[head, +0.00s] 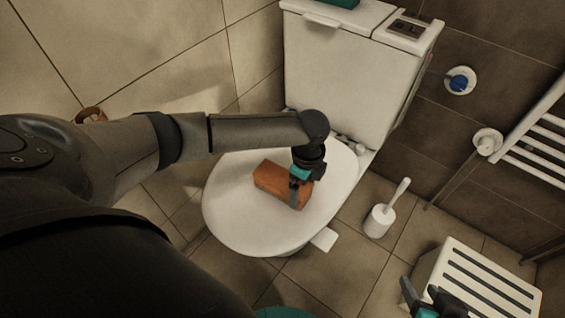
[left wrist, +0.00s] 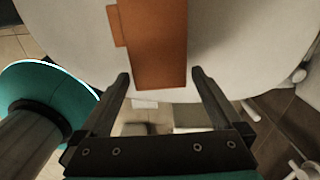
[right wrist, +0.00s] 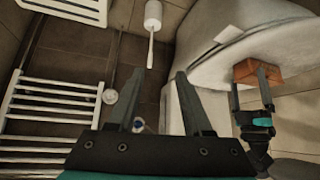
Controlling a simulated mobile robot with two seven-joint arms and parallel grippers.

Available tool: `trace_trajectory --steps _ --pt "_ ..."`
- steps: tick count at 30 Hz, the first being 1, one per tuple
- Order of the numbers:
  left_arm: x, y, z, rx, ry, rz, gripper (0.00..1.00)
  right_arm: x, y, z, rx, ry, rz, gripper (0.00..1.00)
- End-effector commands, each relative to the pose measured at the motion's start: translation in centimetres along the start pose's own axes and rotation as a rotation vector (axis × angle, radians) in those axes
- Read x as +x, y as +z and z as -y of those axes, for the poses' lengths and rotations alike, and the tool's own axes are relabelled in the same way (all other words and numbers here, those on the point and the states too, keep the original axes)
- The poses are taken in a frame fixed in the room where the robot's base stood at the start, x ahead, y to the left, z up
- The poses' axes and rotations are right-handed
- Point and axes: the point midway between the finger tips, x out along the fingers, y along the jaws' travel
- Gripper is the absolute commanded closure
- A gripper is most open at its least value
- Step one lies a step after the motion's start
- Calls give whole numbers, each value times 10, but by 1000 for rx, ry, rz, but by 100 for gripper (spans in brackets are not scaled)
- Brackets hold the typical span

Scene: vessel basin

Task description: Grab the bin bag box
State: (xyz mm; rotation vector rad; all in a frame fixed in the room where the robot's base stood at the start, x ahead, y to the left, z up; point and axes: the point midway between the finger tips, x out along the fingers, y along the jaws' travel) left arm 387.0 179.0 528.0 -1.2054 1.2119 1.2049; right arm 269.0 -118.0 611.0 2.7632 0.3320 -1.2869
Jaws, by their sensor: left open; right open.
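The bin bag box (head: 275,180) is an orange-brown block lying on the closed white toilet lid (head: 235,215). My left gripper (head: 296,190) is open at the right end of the box. In the left wrist view, the box (left wrist: 160,45) reaches between the two open fingertips (left wrist: 160,76), with a gap on each side. The right wrist view also shows the box (right wrist: 262,74) and my left gripper beside it. My right gripper (head: 420,290) is open and empty at the lower right, away from the box.
The white cistern (head: 340,60) stands behind the lid. A toilet brush (head: 382,215) is on the floor to the right. A white slatted stool (head: 480,285) is near my right gripper. A towel rail (head: 540,125) is on the right wall.

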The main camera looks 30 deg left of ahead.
Motion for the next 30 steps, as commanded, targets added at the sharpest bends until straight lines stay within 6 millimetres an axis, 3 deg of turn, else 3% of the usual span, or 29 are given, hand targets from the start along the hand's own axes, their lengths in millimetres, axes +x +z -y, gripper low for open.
trace_trajectory --steps 12,23,30 --pt "19 0 0 0 0 1 0 15 -16 22 5 -59 -204 50" --pt "21 0 0 0 0 1 0 15 -20 25 8 -68 -237 50" --pt "21 0 0 0 0 1 24 15 -20 25 8 -67 -237 50"
